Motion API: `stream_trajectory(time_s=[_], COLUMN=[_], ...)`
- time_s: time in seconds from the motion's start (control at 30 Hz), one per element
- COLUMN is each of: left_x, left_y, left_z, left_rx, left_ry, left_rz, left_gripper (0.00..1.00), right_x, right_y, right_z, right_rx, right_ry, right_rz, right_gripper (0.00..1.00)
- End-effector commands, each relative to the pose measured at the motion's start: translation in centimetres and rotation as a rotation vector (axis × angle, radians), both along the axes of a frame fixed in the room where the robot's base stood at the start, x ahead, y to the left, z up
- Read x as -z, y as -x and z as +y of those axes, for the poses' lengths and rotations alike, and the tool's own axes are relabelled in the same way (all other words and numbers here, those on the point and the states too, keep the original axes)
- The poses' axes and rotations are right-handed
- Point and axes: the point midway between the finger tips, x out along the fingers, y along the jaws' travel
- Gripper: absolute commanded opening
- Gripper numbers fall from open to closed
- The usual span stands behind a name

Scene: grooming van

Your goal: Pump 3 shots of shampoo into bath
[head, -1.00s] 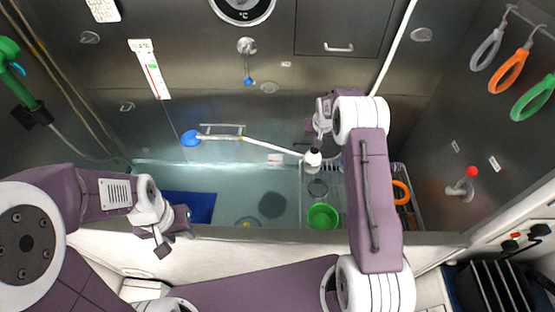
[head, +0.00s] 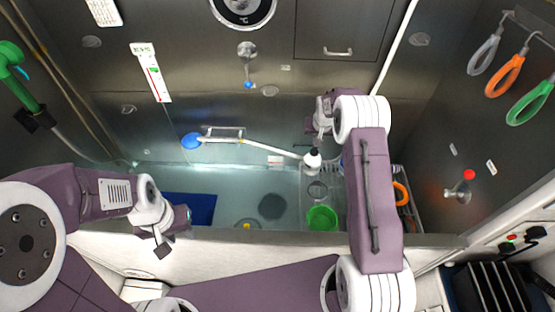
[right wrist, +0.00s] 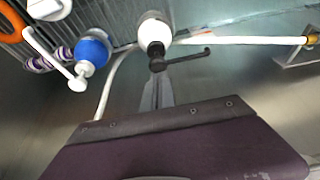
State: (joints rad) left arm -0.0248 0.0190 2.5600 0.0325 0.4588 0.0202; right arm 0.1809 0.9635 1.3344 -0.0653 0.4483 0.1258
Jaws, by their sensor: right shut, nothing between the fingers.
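A white pump bottle with a black pump head (head: 312,160) stands at the rack end of the bath (head: 165,172). In the right wrist view the black pump head (right wrist: 180,58) has its spout pointing right. A blue pump bottle with a white pump (right wrist: 92,52) stands to its left. I cannot read labels, so which one is shampoo is unclear. My right gripper (right wrist: 157,80) is shut and empty, its tips close to the black pump head; contact is unclear. My left gripper (head: 165,248) hangs near the bath's front left edge, away from the bottles; its jaw gap is unclear.
A blue mat (head: 190,206) lies at the left. The middle of the bath is mostly clear.

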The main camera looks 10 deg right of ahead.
Motion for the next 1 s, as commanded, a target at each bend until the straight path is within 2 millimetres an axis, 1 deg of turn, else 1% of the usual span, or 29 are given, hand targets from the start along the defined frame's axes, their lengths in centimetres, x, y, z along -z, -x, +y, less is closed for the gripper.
stream_trajectory(time_s=[0.47,1.0], left_x=[0.1,1.5], left_y=[0.0,0.0], left_z=[0.0,0.0], left_rx=[0.0,0.0], left_ry=[0.0,0.0], left_rz=[0.0,0.0], left_gripper=[0.36,0.36], right_x=[0.1,1.9], right_y=[-0.1,-0.1], right_z=[0.0,0.0], right_rx=[0.0,0.0], right_ry=[0.001,0.001], right_rz=[-0.003,-0.003], right_gripper=[0.0,0.0])
